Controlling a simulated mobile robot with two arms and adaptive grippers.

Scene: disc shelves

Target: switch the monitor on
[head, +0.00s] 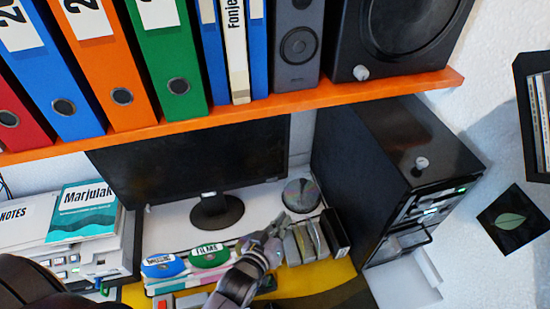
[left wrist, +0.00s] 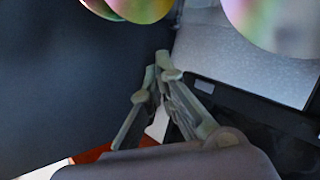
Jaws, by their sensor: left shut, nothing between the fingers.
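The monitor (head: 190,160) stands under the orange shelf in the head view, on a round black foot. Its screen is dark. My left gripper (head: 280,222) is in front of the monitor's lower right side, near a shiny disc stack and the dark tower. In the left wrist view the left gripper's fingers (left wrist: 165,72) are together with nothing between them. A dark edge with a small pale patch, probably the monitor (left wrist: 285,120), lies to their right. Whether the fingers touch it I cannot tell. No power button is clearly visible. My right gripper is not in view.
The orange shelf (head: 240,110) carries binders and speakers above the monitor. The dark tower (head: 365,150) stands close on the right, with a disc stack (head: 301,195) between. Disc cases (head: 185,265) and grey boxes (head: 305,242) crowd the desk front. Books (head: 82,212) lie left.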

